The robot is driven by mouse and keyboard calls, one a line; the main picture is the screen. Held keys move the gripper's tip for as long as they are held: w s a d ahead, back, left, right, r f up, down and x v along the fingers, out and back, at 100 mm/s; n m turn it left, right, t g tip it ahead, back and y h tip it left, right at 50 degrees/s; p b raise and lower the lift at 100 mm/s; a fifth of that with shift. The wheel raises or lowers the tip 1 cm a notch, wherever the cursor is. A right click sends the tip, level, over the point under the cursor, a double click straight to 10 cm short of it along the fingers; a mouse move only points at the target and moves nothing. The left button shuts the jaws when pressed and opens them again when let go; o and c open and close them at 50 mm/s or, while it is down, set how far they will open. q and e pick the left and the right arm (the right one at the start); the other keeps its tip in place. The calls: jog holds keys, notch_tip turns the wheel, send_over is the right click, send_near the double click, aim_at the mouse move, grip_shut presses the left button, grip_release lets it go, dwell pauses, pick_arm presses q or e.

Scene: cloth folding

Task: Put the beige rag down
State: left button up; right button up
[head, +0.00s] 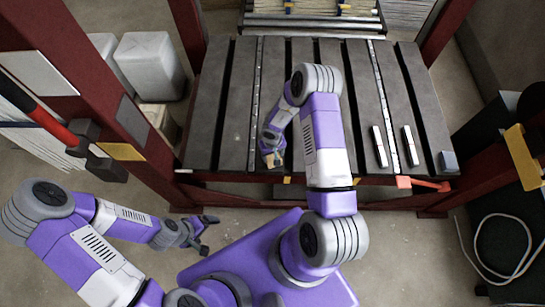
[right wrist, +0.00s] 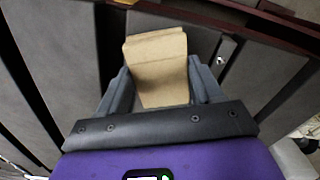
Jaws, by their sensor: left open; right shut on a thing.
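The beige rag (right wrist: 158,66) is a folded cloth between the two fingers of my right gripper (right wrist: 160,88) in the right wrist view. The gripper is shut on it, and the cloth sticks out past the fingertips. In the head view my right gripper (head: 272,155) is over the front part of the dark slatted table (head: 215,110), left of the middle. Whether the rag touches the table I cannot tell. My left gripper (head: 206,234) is open and empty, low in front of the table at the left.
Two small metal bars (head: 379,147) lie on the table's right side, with a grey block (head: 448,161) at its front right corner. Red posts frame the table. The table's left slats are clear.

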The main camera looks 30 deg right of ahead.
jog(key=shift+f, duration=0.85)
jog(key=shift+r, duration=0.1)
jog(key=o, duration=0.9)
jog(key=shift+o, duration=0.2)
